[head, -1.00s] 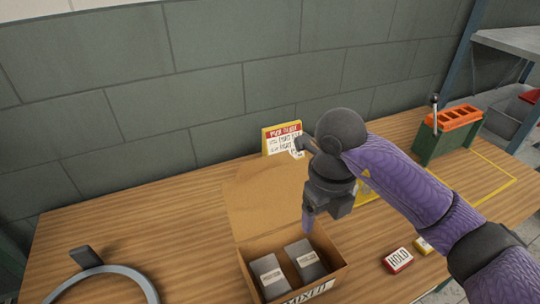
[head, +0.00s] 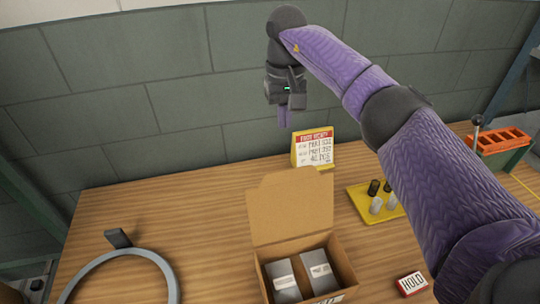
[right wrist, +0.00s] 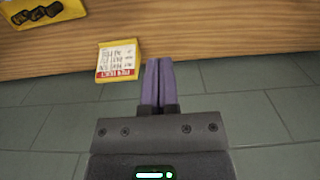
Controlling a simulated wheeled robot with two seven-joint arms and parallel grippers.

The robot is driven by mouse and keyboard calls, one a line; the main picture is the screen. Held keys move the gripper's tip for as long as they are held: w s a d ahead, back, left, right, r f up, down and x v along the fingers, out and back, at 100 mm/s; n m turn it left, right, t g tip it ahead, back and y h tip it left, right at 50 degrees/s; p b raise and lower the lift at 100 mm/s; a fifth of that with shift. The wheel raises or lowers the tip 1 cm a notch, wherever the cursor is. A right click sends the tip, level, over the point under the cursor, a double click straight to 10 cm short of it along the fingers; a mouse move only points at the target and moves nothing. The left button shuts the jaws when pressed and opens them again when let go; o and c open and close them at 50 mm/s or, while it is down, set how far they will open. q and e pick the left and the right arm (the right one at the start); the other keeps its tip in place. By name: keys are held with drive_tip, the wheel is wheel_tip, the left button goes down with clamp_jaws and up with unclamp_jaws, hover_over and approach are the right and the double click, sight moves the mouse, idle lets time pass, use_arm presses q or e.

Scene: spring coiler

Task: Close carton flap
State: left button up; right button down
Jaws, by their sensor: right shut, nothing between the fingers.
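An open cardboard carton (head: 346,268) stands on the wooden table. Its flap (head: 290,207) stands up at the back edge, leaning away from the opening. Two grey labelled boxes, a left one (head: 284,288) and a right one (head: 319,277), lie inside the carton. My right gripper (head: 285,122) is raised behind and above the flap, in front of the grey wall, apart from the carton. Its purple fingers are together and empty, also in the right wrist view (right wrist: 158,68). The carton is not in the right wrist view. My left gripper is not in view.
A yellow and red card stand (head: 313,150) stands behind the carton, near my right gripper. A yellow tray (head: 360,204) with small cylinders lies right of the carton, a HOLD block (head: 411,283) in front. A grey ring (head: 170,280) is at left. Bare table lies left of the carton.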

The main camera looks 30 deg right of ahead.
drive_tip(key=s+f+p, duration=0.2)
drive_tip(key=s+f, duration=0.2)
drive_tip(key=f, duration=0.4)
drive_tip(key=shift+a, duration=0.45)
drive_tip(key=shift+s, duration=0.1)
